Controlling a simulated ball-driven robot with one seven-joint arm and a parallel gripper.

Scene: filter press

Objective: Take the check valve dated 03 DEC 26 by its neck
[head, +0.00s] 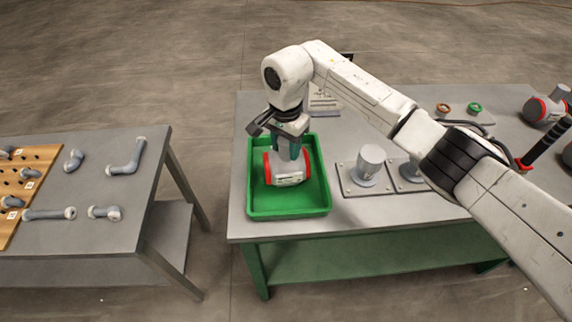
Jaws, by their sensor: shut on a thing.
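A grey check valve (289,170) with red end rings and a pale label stands in the green tray (319,209), neck up. The label is too small to read, so I cannot tell its date. My gripper (289,149) points down over the tray and is shut on the valve's neck, which its fingers partly hide. I cannot tell whether the valve touches the tray floor. Another grey valve with a red ring (541,109) lies at the right end of the table, and a further one is cut off by the right edge.
Right of the tray, grey cylindrical posts (370,162) stand on plates, partly behind my arm. A brown ring (444,107) and a green ring (475,107) lie at the back. A black-handled tool (547,141) is at right. The left table (128,205) holds pipe pieces and a wooden board (41,165).

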